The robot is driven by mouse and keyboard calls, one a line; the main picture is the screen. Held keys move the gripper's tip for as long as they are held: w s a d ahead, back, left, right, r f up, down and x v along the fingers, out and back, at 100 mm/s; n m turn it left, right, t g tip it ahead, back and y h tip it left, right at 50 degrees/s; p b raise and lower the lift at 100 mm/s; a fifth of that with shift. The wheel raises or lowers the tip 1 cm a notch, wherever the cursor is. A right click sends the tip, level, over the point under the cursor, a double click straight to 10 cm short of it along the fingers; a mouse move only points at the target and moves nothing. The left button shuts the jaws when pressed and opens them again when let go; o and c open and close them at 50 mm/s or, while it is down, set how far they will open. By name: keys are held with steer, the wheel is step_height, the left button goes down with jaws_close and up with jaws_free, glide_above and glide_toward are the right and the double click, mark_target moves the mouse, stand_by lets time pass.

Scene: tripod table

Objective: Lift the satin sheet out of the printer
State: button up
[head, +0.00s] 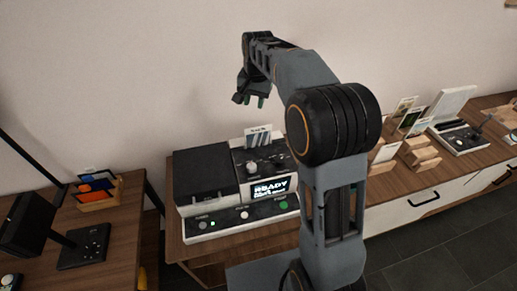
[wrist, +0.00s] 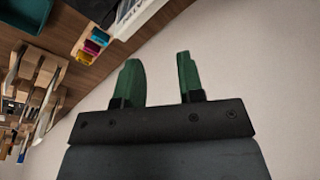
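The sheet cannot be made out there; part of a white and dark device shows at the top edge.
Wooden holders with cards (head: 415,152) and a white-based device (head: 462,135) stand right of my arm. A side table at left carries a card rack (head: 97,190) and a black stand (head: 82,246). Coloured blocks (wrist: 92,46) show in the wrist view. The wall (head: 150,70) is close behind.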

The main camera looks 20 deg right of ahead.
mark_target(258, 134)
steer(key=shift+s+d+f+m+g+p, duration=0.15)
steer(key=shift+s+f+m+g, duration=0.15)
steer(key=shift+f+m, duration=1.85)
steer(key=shift+s+d+f+m+g+p, duration=0.2)
steer(key=shift+s+f+m+g, duration=0.1)
steer(key=shift+f+m, duration=1.8)
steer(key=shift+s+d+f+m+g+p, duration=0.1)
steer(key=shift+s+f+m+g+p, duration=0.15)
steer(key=shift+f+m, duration=1.9)
steer(key=shift+f+n, duration=0.45)
steer(key=shift+n, duration=0.05)
jaws_close()
